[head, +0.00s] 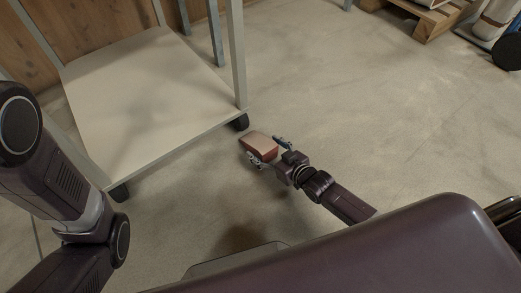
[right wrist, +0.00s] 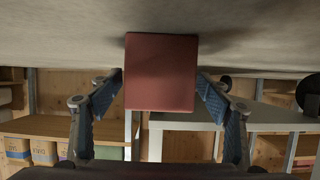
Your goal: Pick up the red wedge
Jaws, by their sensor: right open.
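The red wedge (head: 257,144) is on or just above the concrete floor, close to the cart's near right wheel. Its top looks pale in the head view. In the right wrist view, the red wedge (right wrist: 161,72) fills the space between the fingers as a plain red block. My right gripper (head: 267,151) is open, with one blue-padded finger on each side of the wedge. The fingertips are very close to its sides; I cannot tell whether they touch. My left arm shows at the left of the head view, but its gripper is out of sight.
A cart with a pale shelf (head: 150,95) and metal posts stands left of the wedge, its wheel (head: 240,122) close by. A wooden pallet (head: 428,18) lies at the back right. The floor (head: 370,120) right of the wedge is clear.

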